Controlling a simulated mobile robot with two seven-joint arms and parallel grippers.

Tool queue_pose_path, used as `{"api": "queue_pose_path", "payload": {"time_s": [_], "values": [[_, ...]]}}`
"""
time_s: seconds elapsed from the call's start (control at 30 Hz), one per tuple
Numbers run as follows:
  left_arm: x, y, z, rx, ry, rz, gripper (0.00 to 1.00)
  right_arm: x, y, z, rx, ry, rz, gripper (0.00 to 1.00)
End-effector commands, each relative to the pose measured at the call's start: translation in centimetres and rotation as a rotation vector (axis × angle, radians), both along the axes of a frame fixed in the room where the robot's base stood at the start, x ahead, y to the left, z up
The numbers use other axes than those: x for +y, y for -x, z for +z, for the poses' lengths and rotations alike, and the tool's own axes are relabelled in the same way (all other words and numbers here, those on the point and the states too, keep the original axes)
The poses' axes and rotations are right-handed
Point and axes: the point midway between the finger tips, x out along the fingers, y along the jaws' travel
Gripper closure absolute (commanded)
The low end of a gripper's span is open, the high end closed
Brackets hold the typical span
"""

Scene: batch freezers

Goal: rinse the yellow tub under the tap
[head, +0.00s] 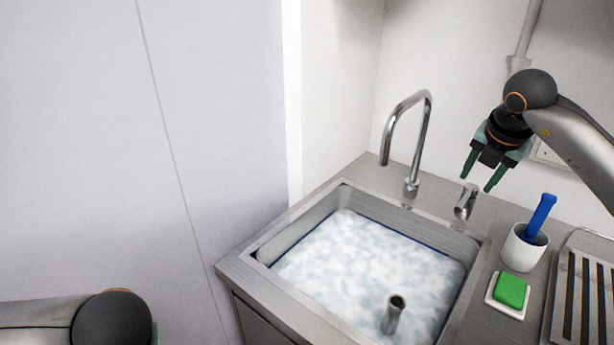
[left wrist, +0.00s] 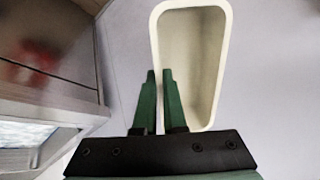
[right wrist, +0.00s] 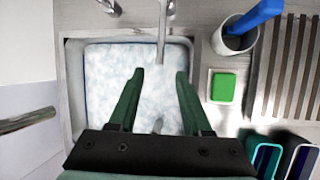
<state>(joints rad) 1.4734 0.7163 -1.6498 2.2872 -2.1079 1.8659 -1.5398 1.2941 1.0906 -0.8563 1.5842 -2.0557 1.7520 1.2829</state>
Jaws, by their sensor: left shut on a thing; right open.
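The tub (left wrist: 193,60), a deep pale cream-yellow container, shows in the left wrist view. My left gripper (left wrist: 161,74) is shut on its near left wall. The tub is out of the head view, where only part of my left arm shows at lower left. The tall curved metal tap (head: 427,135) stands at the back of the sink (head: 460,245), with a short metal fitting (head: 466,202) to its right. My right gripper (head: 483,181) is open and empty above that fitting. It also shows open over the sink in the right wrist view (right wrist: 159,76).
Whitish foamy water (head: 365,262) fills the basin, and a short pipe (head: 393,314) stands up in it. To the right are a green sponge (head: 510,290) on a white dish, a white cup (head: 522,248) with a blue-handled tool, and a slatted rack (head: 585,300). A plain wall stands left.

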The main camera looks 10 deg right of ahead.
Motion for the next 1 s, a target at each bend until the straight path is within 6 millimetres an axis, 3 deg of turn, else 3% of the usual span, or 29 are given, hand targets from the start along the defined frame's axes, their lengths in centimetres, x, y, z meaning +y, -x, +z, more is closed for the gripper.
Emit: {"api": "queue_pose_path", "payload": {"time_s": [0.53,0.73,1.0], "values": [[0.0,0.0,0.8,0.0,0.0,0.0,1.0,-1.9,-3.5,-8.9,0.004,-0.001,0.002,0.51],[0.0,0.0,0.9,0.0,0.0,0.0,1.0,-2.3,-4.0,-10.2,0.002,0.0,0.001,0.51],[0.0,0.0,0.9,-0.001,0.0,0.0,1.0,-2.3,-4.1,-10.3,0.002,0.0,0.002,0.51]]}}
